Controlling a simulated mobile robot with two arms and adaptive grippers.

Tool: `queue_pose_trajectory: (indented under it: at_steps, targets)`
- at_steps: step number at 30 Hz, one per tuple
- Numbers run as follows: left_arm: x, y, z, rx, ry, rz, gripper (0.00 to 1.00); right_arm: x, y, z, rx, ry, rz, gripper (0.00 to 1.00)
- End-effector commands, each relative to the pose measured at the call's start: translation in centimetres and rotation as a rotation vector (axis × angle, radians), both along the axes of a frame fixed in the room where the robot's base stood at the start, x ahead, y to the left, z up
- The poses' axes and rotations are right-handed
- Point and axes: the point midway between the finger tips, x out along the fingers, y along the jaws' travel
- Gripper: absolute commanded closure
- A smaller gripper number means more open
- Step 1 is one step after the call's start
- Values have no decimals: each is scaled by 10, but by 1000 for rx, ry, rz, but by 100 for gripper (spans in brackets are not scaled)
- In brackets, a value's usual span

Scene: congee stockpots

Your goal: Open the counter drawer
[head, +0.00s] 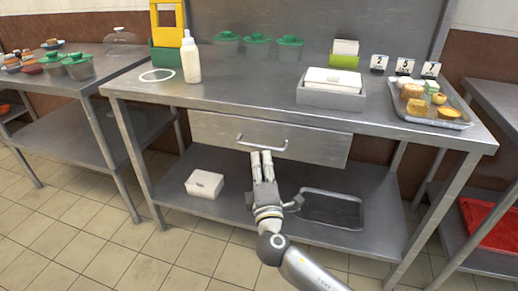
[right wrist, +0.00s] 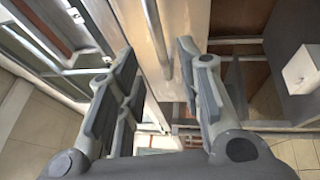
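The counter drawer (head: 315,146) is a wide grey metal front under the tabletop, and it looks closed. Its bar handle (head: 240,141) is at the middle of the front. My right gripper (head: 262,154) is just below and in front of the handle, pointing at the drawer. In the right wrist view the gripper (right wrist: 156,50) is open, with its fingers spread apart. The handle bar (right wrist: 155,35) shows between the two fingers there, with the pale drawer front behind it. I cannot tell whether either finger touches the bar. My left gripper is not in view.
The steel counter (head: 240,97) holds a squeeze bottle (head: 192,60), a grey box (head: 331,97) and a food tray (head: 437,116). On the lower shelf are a white box (head: 204,184) and a dark tray (head: 330,208). The tiled floor in front is clear.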

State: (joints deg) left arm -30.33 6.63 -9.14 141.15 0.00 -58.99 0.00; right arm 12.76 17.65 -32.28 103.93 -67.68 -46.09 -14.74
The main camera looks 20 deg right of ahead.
Motion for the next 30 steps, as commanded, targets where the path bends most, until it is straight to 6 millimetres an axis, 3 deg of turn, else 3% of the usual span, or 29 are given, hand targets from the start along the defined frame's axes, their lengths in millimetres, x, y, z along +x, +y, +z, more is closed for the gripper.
queue_pose_trajectory:
  at_steps: [6, 12, 25, 30]
  targets:
    - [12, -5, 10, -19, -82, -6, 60, 39, -8, 7, 0, -2, -1, 66]
    - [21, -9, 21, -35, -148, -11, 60, 62, -12, 10, 1, 1, -1, 66]
    - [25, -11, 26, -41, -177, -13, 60, 70, -14, 11, 3, 3, 0, 66]
    - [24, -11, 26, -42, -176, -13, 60, 70, -14, 11, 3, 3, 0, 87]
